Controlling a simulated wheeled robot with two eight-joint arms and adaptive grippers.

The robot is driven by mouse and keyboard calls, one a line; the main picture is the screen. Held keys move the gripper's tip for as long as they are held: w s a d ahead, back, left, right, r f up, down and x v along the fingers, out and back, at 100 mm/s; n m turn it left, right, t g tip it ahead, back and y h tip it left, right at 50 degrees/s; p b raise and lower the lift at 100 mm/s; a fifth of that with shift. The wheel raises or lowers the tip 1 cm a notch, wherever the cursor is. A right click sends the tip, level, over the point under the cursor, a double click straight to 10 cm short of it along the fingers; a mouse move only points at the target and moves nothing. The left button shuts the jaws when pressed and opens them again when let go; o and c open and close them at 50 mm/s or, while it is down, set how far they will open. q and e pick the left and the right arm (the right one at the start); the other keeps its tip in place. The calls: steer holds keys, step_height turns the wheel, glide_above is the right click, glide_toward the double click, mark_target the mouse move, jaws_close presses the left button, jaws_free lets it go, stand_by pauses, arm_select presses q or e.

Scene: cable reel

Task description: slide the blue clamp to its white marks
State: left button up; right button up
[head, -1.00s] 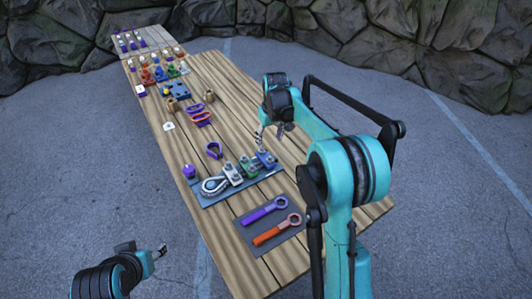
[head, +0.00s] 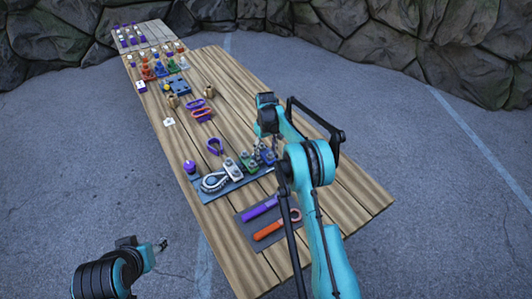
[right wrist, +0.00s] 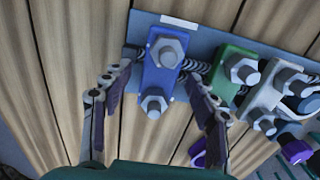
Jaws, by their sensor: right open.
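The blue clamp (right wrist: 160,75), with two grey hex bolts, sits on the blue-grey base plate (right wrist: 205,45) at the cable (right wrist: 195,70). It also shows partly hidden under my right gripper in the head view (head: 268,158). A white mark strip (right wrist: 180,20) lies on the plate just past the clamp's far end, offset slightly to the right. My right gripper (right wrist: 158,108) is open, with one finger on each side of the clamp; contact cannot be told. My left gripper (head: 162,245) is off the table at lower left, its jaws too small to judge.
A green clamp (right wrist: 237,68) and a grey clamp (right wrist: 279,98) stand to the right of the blue one. Bare table lies to the right.

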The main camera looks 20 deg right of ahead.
steer(key=shift+f, duration=0.4)
jaws_close()
steer(key=shift+s+a, duration=0.25)
steer(key=shift+a, duration=0.55)
steer(key=shift+c, duration=0.3)
jaws_free()
steer(key=shift+o, duration=0.3)
steer(key=shift+a, duration=0.1)
